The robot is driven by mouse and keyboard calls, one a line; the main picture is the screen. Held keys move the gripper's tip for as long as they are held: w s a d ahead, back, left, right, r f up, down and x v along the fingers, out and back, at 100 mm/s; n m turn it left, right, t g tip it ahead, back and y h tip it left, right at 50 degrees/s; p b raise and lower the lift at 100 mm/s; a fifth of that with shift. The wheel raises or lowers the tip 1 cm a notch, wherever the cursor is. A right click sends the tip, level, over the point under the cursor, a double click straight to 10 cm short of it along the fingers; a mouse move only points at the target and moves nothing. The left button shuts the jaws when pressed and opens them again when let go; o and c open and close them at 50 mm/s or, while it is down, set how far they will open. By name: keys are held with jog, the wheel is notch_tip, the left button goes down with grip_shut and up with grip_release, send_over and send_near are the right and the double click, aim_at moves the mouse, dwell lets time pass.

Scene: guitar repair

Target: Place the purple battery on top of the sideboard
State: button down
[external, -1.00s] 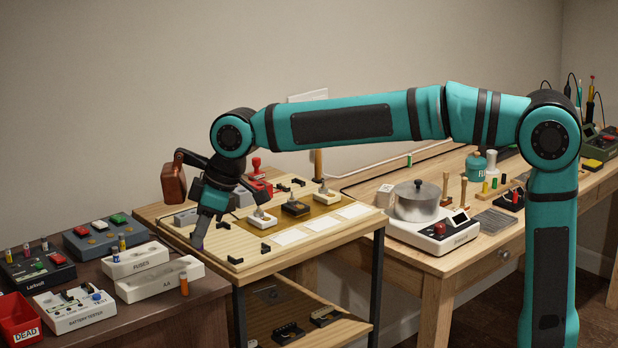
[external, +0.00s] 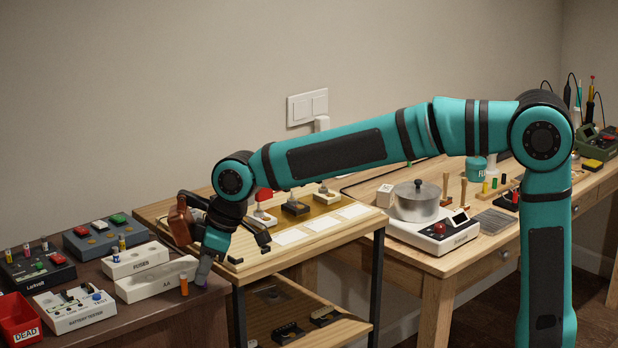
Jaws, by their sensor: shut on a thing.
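My gripper (external: 203,276) points down over the right end of the dark brown sideboard (external: 155,318). It is shut on the purple battery (external: 202,285), of which only a small lower part shows below the fingertips. The battery is beside the orange battery and very close to the sideboard top. I cannot tell whether it touches the surface.
An orange battery (external: 184,285) stands just left of my gripper, in front of the white AA tray (external: 158,285). A battery tester (external: 75,311) and a red DEAD bin (external: 18,318) are farther left. A wooden workbench (external: 290,264) adjoins on the right. The sideboard's front strip is clear.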

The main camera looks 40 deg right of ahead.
jog(key=shift+f, duration=0.1)
jog(key=c, duration=1.7)
grip_release()
jog(key=shift+c, duration=0.2)
jog(key=v, duration=1.2)
jog(key=shift+r, duration=0.2)
